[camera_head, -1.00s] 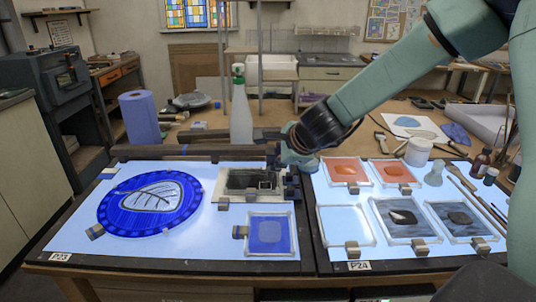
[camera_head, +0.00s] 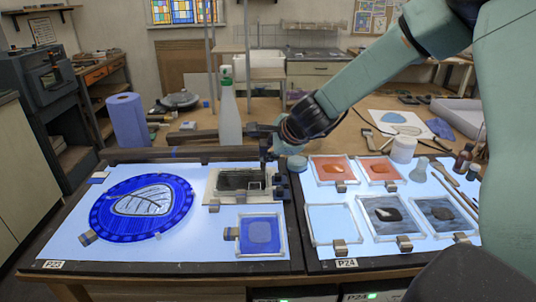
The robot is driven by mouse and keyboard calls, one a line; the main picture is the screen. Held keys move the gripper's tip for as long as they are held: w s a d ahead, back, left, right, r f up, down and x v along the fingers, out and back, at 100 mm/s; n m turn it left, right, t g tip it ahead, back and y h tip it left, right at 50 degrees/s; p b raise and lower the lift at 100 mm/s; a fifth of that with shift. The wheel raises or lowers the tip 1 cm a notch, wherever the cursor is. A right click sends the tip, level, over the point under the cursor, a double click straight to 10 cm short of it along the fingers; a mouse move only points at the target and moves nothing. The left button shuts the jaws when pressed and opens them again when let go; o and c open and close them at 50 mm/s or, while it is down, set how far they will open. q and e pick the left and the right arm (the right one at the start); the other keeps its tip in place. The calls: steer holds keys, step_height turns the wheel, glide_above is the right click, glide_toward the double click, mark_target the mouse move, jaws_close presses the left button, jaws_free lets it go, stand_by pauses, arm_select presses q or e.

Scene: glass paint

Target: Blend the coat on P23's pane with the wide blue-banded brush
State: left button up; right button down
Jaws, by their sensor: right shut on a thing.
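The P23 label (camera_head: 53,264) is on the front edge of the left light table (camera_head: 200,245). A round blue pane (camera_head: 187,208) with a pale leaf drawing lies on its left part. A small framed pane with a blue square coat (camera_head: 261,236) lies at its front right. A dark slab (camera_head: 238,182) in a pale surround lies behind that pane. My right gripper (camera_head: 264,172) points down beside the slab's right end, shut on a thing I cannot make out. No blue band is recognisable there. My left gripper is out of view.
The P24 table (camera_head: 310,255) at right holds several framed panes. A spray bottle (camera_head: 229,115) and a blue paper roll (camera_head: 127,122) stand behind. A white jar (camera_head: 403,149), bottles and several brushes (camera_head: 455,195) are at the right.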

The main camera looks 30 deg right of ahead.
steer(key=shift+w+d, duration=0.55)
steer(key=shift+w, duration=0.15)
steer(key=shift+s, duration=0.1)
steer(key=shift+a, duration=0.1)
steer(key=shift+w+a, duration=0.1)
steer(key=shift+w, duration=0.2)
steer(key=shift+s, duration=0.1)
steer(key=shift+f+b, duration=0.3)
steer(key=shift+b, duration=0.05)
